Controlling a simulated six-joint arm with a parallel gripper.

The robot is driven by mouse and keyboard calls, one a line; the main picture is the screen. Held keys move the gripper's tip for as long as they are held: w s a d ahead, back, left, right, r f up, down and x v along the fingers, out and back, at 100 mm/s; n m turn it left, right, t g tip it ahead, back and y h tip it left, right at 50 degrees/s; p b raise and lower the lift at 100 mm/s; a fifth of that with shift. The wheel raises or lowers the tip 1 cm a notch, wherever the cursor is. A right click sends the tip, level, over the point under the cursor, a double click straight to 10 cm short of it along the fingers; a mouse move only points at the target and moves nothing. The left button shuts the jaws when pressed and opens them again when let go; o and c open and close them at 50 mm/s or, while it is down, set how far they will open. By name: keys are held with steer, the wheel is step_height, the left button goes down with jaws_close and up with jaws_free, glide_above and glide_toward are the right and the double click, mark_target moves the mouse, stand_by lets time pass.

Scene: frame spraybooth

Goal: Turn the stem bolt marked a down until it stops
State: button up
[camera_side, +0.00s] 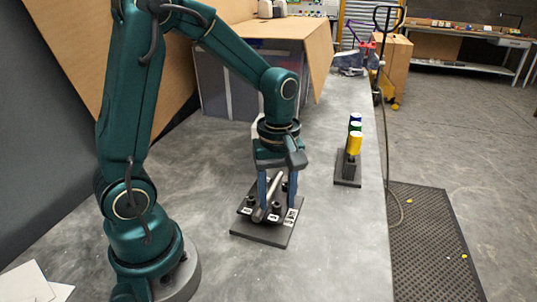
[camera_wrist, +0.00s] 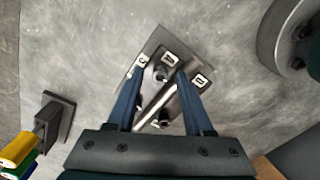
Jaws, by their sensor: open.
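A dark square plate (camera_side: 262,235) lies on the grey table and carries several short black bolts with white labels beside them. It also shows in the wrist view (camera_wrist: 153,46). The letters are too small to read surely, so I cannot tell which bolt is marked a. A grey bar (camera_side: 265,198) slants across the plate; in the wrist view it runs between the fingers (camera_wrist: 158,108). My gripper (camera_side: 276,202) is open above the plate, fingers pointing down. In the wrist view its fingertips (camera_wrist: 160,74) stand either side of one black bolt (camera_wrist: 162,75), with gaps; contact is not visible.
A dark stand (camera_side: 347,170) with yellow, green and blue-capped pieces (camera_side: 355,144) stands right of the plate, near the table edge. A large box (camera_side: 215,84) stands behind my arm. The table in front of the plate is clear.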

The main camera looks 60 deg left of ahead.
jaws_close()
steer(key=m, duration=0.4)
steer(key=shift+m, duration=0.4)
steer(key=m, duration=0.4)
steer(key=shift+m, duration=0.3)
steer(key=m, duration=0.8)
steer(key=shift+m, duration=0.5)
